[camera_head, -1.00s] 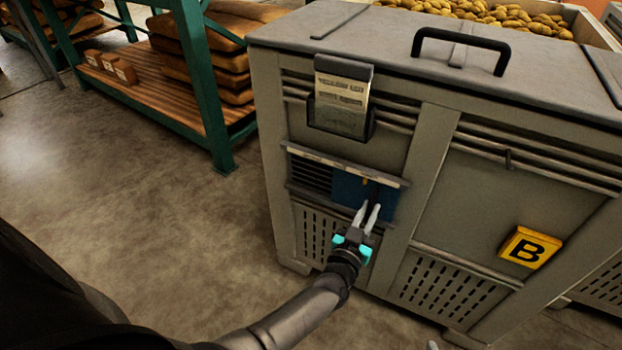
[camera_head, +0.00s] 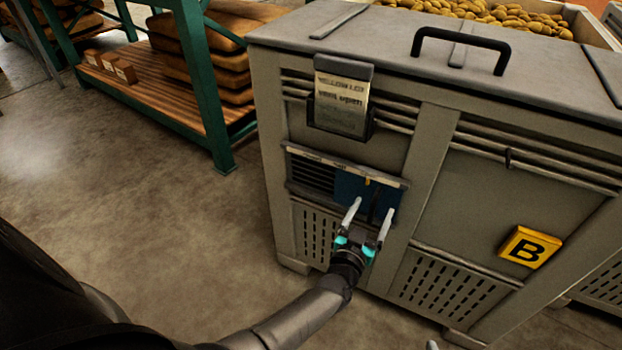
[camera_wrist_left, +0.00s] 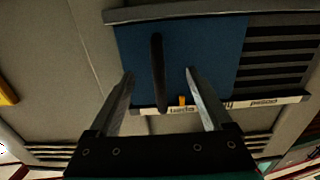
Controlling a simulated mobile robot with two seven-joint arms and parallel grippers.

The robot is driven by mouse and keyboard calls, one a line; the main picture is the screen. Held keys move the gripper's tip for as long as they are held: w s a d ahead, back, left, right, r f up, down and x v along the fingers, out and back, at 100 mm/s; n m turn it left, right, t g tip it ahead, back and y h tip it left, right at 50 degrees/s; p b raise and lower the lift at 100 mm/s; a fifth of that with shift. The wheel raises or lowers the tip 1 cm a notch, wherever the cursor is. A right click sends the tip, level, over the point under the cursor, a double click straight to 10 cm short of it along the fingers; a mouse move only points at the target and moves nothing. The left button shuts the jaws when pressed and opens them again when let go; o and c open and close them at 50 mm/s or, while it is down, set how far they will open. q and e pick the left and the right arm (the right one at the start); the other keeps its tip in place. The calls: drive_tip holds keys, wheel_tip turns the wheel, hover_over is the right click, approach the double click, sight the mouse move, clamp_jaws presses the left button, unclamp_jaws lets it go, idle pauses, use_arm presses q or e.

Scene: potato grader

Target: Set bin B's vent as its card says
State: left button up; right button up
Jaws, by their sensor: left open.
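Bin B (camera_head: 433,170) is a grey crate. Its vent has dark slats (camera_head: 312,175) on the left and a blue slide plate (camera_head: 350,188) over the right part. A small orange mark (camera_wrist_left: 182,100) sits at the plate's edge by the strip. A dark upright handle (camera_wrist_left: 157,70) stands on the plate. My left gripper (camera_head: 372,208) is open, one finger on each side of the handle, apart from it.
A yellow B sign (camera_head: 530,248) is on the bin's right front. A black handle (camera_head: 460,42) is on the lid. A green rack (camera_head: 205,90) with sacks stands at the left. The floor (camera_head: 130,200) before it is clear. A pale tip, perhaps my right gripper (camera_head: 432,345), shows at the bottom.

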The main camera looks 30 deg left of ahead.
use_arm(q)
drive_tip(key=s+d+p, duration=0.1)
drive_tip(key=s+p, duration=0.6)
drive_tip(key=s, duration=1.6)
drive_tip(key=shift+d, duration=0.2)
